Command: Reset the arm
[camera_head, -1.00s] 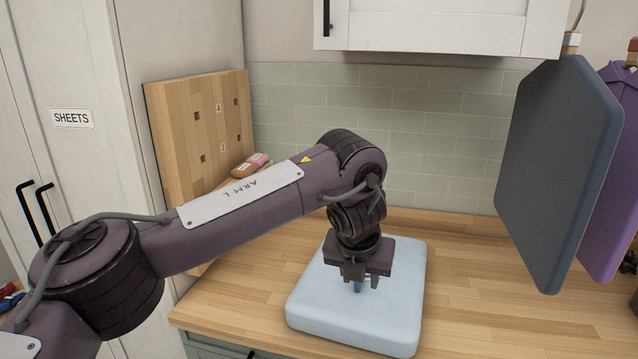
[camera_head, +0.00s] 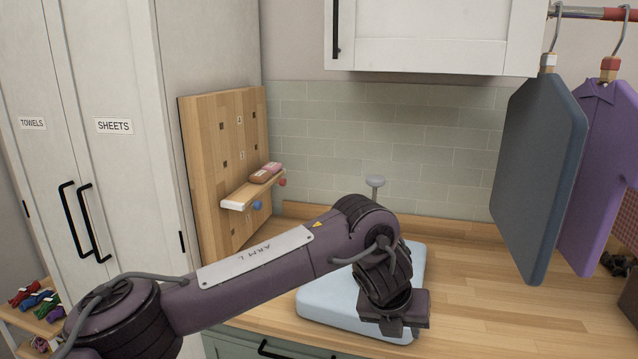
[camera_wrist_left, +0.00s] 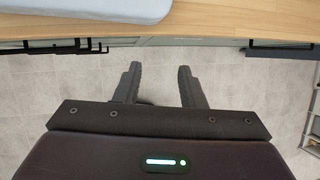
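My left arm (camera_head: 262,262) comes in from the lower left of the head view. Its gripper (camera_head: 394,330) is in front of a pale blue folded towel (camera_head: 330,303) on the wooden counter, and the arm hides part of that towel. In the left wrist view the two fingers (camera_wrist_left: 160,85) are apart with nothing between them, above the tiled floor. The towel's edge (camera_wrist_left: 90,8) shows at the top of that view. My right gripper is not in view.
The wooden counter (camera_head: 480,290) has free room right of the towel. A peg board (camera_head: 207,150) with a small shelf stands at its left end. A grey-blue towel (camera_head: 540,180) and a purple garment (camera_head: 600,180) hang at right. White cupboards (camera_head: 110,180) stand at left.

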